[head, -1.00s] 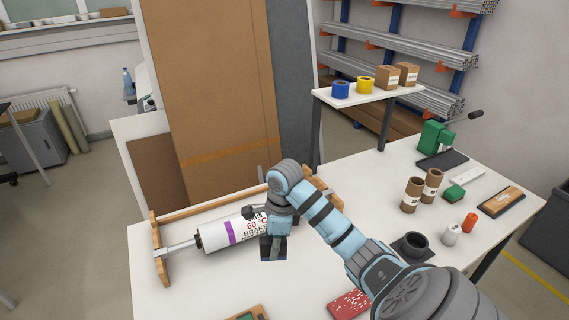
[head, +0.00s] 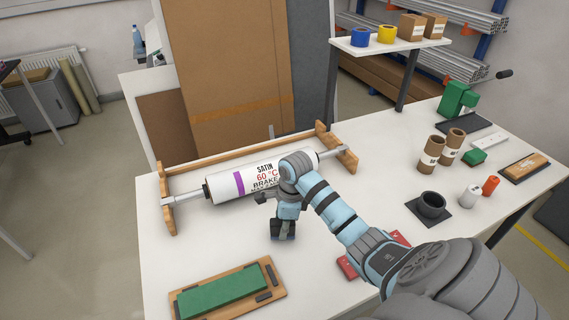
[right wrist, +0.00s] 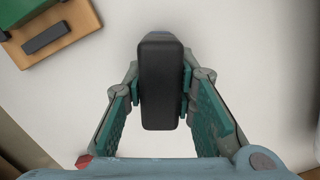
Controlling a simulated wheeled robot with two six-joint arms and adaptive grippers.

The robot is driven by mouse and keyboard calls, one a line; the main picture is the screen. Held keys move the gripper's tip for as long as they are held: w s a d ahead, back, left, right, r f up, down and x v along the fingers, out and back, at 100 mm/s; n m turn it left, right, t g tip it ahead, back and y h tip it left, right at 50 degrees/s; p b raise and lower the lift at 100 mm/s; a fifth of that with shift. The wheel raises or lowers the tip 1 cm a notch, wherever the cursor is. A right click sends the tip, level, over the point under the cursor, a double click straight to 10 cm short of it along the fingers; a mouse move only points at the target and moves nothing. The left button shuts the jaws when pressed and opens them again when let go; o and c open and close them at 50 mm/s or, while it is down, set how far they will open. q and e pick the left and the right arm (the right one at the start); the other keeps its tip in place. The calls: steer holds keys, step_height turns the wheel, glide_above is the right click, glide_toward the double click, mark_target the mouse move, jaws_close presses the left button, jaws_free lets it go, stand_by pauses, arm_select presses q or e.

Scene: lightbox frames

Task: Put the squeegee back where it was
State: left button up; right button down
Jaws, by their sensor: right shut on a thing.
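My right gripper (head: 283,228) is over the white table (head: 195,250), in front of the printed roller. In the right wrist view its two green-padded fingers (right wrist: 160,100) are shut on a black, rounded, block-like thing (right wrist: 161,75), which I take to be the squeegee. A little blue shows at its far end. In the head view the held thing is mostly hidden by the gripper, so I cannot tell whether it touches the table. My left gripper is not in view.
A white roller (head: 222,187) lies in a wooden cradle (head: 167,200) behind the gripper. A green pad on a wooden board (head: 268,273) is at the front left. Brown tubes (head: 431,153), a black cup (head: 432,204) and a red item (head: 400,238) are to the right.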

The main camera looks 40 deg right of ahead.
steer(key=shift+f, duration=0.25)
steer(key=c, duration=1.3)
jaws_free()
steer(key=shift+r, duration=0.1)
steer(key=shift+r, duration=0.25)
steer(key=r, duration=0.5)
steer(key=d+r, duration=0.1)
steer(key=r, duration=0.2)
steer(key=shift+s+p, duration=0.3)
steer(key=r+p, duration=0.4)
steer(key=shift+s+d+r, duration=0.1)
steer(key=shift+s, duration=0.1)
steer(key=shift+f, duration=0.2)
